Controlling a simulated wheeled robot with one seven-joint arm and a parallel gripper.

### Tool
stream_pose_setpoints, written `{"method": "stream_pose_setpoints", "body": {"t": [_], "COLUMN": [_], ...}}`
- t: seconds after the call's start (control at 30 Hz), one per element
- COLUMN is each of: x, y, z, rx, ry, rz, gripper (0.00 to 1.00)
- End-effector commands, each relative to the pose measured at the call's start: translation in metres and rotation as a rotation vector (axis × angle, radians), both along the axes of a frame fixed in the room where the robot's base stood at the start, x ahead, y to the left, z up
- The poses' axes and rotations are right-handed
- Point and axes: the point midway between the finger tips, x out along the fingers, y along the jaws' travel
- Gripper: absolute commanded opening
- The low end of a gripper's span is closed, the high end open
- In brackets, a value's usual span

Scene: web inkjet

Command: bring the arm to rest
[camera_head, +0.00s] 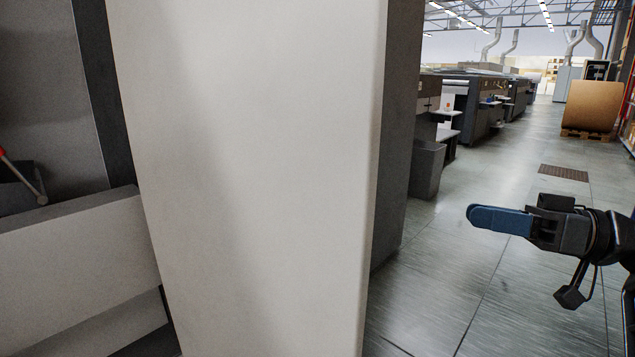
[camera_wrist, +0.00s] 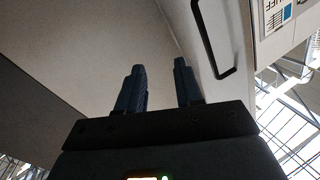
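My gripper (camera_head: 484,216) is at the right of the head view, pointing left, with blue fingers seen from the side. In the wrist view its two fingers (camera_wrist: 160,82) stand apart with a clear gap between them and nothing in it. The arm behind the gripper runs off the right edge of the head view. The gripper is in front of open floor in that view, and no object touches it.
A large pale machine panel (camera_head: 245,180) fills the left and middle of the head view. A black handle (camera_wrist: 211,45) is on a pale surface in the wrist view. A grey bin (camera_head: 427,169), machines (camera_head: 480,100) and a brown roll on a pallet (camera_head: 592,106) stand farther back. Grey floor (camera_head: 440,270) is clear.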

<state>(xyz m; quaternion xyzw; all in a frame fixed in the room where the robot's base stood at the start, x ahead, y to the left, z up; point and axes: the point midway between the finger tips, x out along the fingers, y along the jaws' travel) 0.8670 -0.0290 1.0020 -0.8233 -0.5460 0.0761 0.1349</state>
Motion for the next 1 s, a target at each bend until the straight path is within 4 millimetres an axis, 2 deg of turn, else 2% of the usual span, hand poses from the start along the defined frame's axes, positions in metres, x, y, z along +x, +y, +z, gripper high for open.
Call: {"method": "stream_pose_setpoints", "body": {"t": [0.17, 0.27, 0.47, 0.6, 0.8, 1.0], "x": [-0.006, -0.016, -0.054, -0.093, -0.162, -0.237], "y": [0.02, 0.028, 0.037, 0.038, 0.036, 0.029], "z": [-0.071, -0.111, -0.183, -0.222, -0.257, -0.264], "rx": [0.027, 0.03, 0.009, -0.026, -0.097, -0.186], "ry": [0.167, 0.252, 0.386, 0.447, 0.487, 0.467], "rz": [-0.181, -0.294, -0.516, -0.661, -0.846, -0.998], "gripper": [0.35, 0.35, 0.35, 0.35, 0.35, 0.35]}}
